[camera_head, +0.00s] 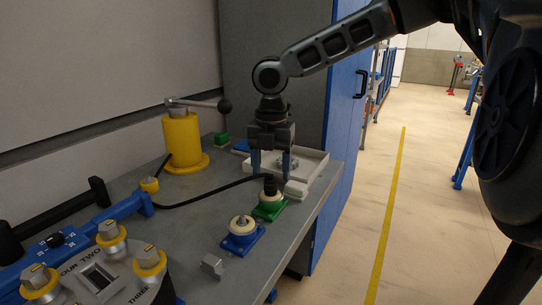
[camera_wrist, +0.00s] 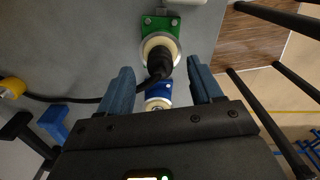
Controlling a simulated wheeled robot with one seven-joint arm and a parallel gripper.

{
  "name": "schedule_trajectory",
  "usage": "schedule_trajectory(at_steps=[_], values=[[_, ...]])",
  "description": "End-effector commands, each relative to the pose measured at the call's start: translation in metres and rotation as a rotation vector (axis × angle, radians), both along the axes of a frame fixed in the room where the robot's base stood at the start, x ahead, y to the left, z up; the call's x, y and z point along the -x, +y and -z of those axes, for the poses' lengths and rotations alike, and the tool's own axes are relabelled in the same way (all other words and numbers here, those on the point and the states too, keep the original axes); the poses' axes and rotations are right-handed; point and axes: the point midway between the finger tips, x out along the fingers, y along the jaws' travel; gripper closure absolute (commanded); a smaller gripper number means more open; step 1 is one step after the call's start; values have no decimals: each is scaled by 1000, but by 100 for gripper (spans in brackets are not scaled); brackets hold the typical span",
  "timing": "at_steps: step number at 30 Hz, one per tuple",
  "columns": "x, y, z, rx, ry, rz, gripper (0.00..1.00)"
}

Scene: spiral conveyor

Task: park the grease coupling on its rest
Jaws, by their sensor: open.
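The grease coupling (camera_head: 269,184) is a dark upright piece with a black hose. It stands on the cream ring of a green base (camera_head: 267,210) near the bench's right edge. A blue base (camera_head: 240,243) with a cream ring and a metal stub stands nearer the camera, with nothing on its stub. My gripper (camera_head: 271,174) points down over the coupling, open, with a blue finger on each side. In the wrist view the coupling (camera_wrist: 158,64) shows between and beyond the open fingers (camera_wrist: 163,80), apart from both. The green base (camera_wrist: 160,22) and blue base (camera_wrist: 158,91) also show there.
The hose (camera_head: 205,194) runs left to a yellow knob (camera_head: 150,185). A white tray (camera_head: 318,163) lies behind the green base. A yellow post with a lever (camera_head: 182,140), a metal block (camera_head: 213,265) and a panel of knobs (camera_head: 110,270) stand on the bench.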

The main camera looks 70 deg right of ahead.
Motion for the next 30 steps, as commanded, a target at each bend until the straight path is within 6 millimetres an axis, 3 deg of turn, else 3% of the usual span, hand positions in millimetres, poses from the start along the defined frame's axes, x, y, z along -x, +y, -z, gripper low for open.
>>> schedule_trajectory(at_steps=[3, 9, 19, 30], values=[[0, 0, 18, 0, 1, -2, 35], [0, 0, 34, 0, 0, 1, 35], [0, 0, 38, 0, -2, 0, 35], [0, 0, 37, 0, -1, 0, 69]])
